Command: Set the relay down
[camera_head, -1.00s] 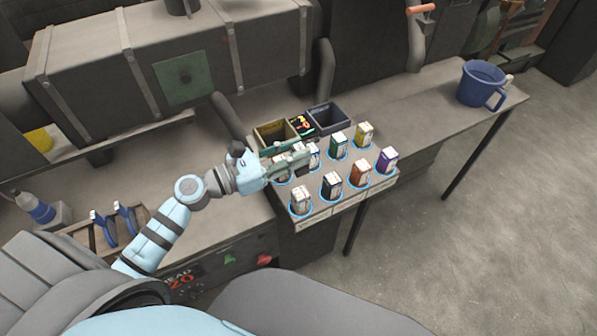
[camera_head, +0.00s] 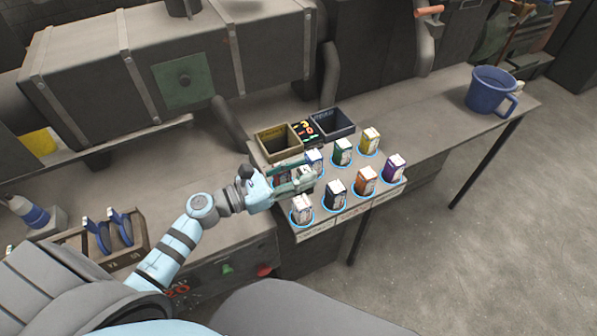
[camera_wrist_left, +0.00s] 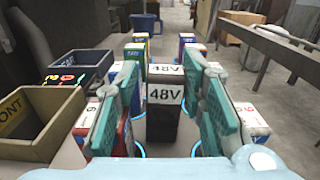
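The black relay (camera_wrist_left: 165,112) marked 48V stands upright between the fingers of my left gripper (camera_head: 305,178), in the middle of the left wrist view. My right gripper is not in view.
Close around are white (camera_head: 302,211), black (camera_head: 333,196), red (camera_wrist_left: 121,130), blue (camera_head: 314,160) and other coloured boxes on blue rings. An olive bin (camera_head: 278,143) and a dark bin (camera_head: 333,123) stand behind. A blue mug (camera_head: 489,93) is farther right, past clear bench.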

